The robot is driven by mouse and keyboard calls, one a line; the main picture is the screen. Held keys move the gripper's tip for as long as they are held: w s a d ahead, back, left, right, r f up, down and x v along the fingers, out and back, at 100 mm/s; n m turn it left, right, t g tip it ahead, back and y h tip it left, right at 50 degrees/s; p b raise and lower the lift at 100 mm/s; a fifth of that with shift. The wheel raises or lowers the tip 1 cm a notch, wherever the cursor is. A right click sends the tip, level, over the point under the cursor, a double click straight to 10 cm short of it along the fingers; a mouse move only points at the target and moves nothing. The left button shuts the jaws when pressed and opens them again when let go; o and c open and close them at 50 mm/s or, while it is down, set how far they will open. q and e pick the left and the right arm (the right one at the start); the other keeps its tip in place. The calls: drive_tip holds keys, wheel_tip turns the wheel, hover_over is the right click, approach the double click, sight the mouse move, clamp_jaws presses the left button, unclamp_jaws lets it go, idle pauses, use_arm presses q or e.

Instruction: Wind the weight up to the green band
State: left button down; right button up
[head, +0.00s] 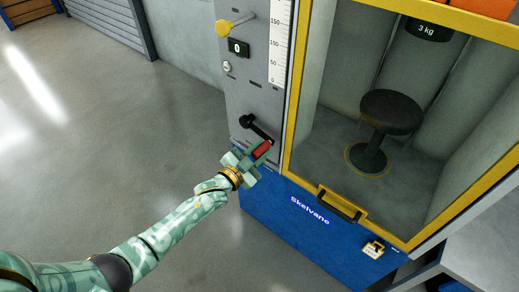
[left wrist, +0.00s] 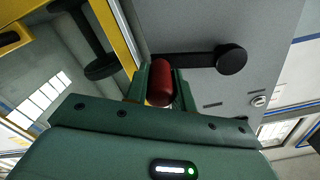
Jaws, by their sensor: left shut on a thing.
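My left gripper (head: 256,156) is shut on the red crank handle (head: 262,149) at the lower part of the grey control panel (head: 244,92). The handle also shows between the green fingers in the left wrist view (left wrist: 160,82). The black crank arm (head: 257,127) runs up and left from the handle to its hub on the panel. A white scale (head: 281,40) runs up the panel. No green band is visible. My right gripper is not in view.
The yellow cabinet frame (head: 298,95) stands just right of the crank, with a black-handled latch (head: 340,205) at its bottom. The floor (head: 120,130) at left is clear.

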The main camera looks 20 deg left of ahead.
use_arm(q)
drive_tip(key=c, duration=1.2)
unclamp_jaws()
drive_tip(key=shift+f, duration=0.15)
drive_tip(key=shift+s, duration=0.1)
drive_tip(key=p+v, duration=0.4)
drive_tip(key=v, duration=1.2)
drive_tip(key=shift+s+p, duration=0.15)
drive_tip(key=shift+p, duration=0.15)
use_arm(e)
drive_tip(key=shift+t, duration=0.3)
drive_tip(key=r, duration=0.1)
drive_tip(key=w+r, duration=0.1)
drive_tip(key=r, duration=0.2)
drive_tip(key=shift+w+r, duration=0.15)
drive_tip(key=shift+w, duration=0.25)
